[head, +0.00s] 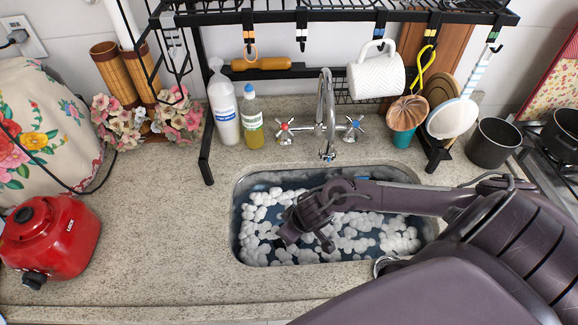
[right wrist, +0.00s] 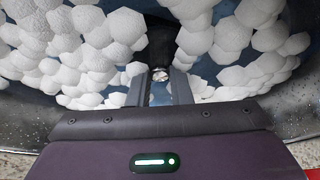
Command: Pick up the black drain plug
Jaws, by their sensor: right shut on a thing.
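My right gripper (head: 308,240) reaches down into the sink among white foam and blue water. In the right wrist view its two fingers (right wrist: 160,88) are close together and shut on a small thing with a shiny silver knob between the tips. A dark shape just beyond the tips looks like the black drain plug (right wrist: 160,45); foam and the fingers hide much of it. The plug cannot be made out in the head view, where my right arm and the foam cover that part of the sink. My left gripper is not in view.
The metal sink (head: 238,205) is set in a speckled counter (head: 160,235). The faucet (head: 326,110) stands behind it. A black rack (head: 207,150) spans above, with a white mug (head: 376,78) hanging. A red appliance (head: 60,235) stands left; the counter between is clear.

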